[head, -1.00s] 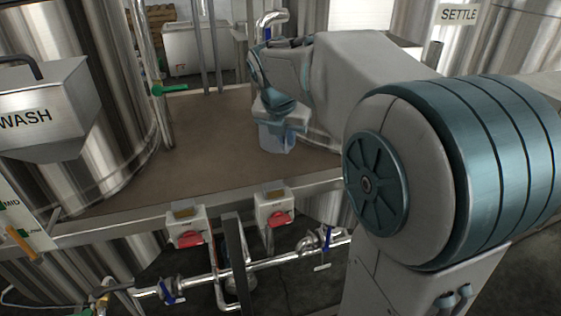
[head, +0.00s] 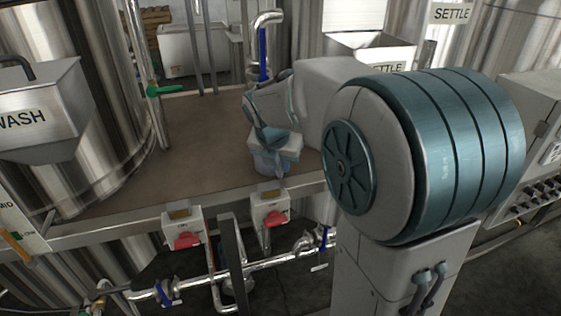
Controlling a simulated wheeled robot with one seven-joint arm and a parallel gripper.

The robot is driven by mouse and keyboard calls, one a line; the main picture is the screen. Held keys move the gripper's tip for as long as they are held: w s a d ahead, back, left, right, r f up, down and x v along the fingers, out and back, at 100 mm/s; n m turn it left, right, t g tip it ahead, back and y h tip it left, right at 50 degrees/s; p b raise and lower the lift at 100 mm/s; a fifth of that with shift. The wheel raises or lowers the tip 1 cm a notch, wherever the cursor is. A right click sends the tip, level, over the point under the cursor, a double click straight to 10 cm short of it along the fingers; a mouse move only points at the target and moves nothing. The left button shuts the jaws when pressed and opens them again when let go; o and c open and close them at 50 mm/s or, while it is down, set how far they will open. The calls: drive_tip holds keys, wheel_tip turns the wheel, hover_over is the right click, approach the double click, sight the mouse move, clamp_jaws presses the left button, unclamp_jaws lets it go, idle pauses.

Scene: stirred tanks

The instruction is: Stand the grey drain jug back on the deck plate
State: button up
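The brown deck plate (head: 205,140) with its steel front edge spans the middle of the head view. I cannot clearly make out the grey drain jug. My arm hides the right part of the deck.
The WASH hopper (head: 45,115) and a steel tank (head: 95,100) bound the deck at left. A green-handled pipe (head: 160,90) rises from it. A blue-handled outlet pipe (head: 263,50) stands behind my gripper. Red-handled boxes (head: 187,240) hang below the front edge. The deck's left middle is clear.

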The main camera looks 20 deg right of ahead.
drive_tip(key=shift+o, duration=0.5)
drive_tip(key=shift+r, duration=0.1)
drive_tip(key=shift+r, duration=0.3)
drive_tip(key=v, duration=1.1)
drive_tip(key=s+a+f+m+y, duration=0.1)
drive_tip(key=s+f+m, duration=0.5)
drive_tip(key=m, duration=0.8)
drive_tip(key=s+f+m+y, duration=0.1)
drive_tip(key=s+f+m, duration=0.6)
drive_tip(key=s+m, duration=0.5)
drive_tip(key=m, duration=0.2)
drive_tip(key=shift+a+m+g+y, duration=0.3)
drive_tip(key=shift+a+g, duration=0.1)
drive_tip(key=shift+s+f, duration=0.1)
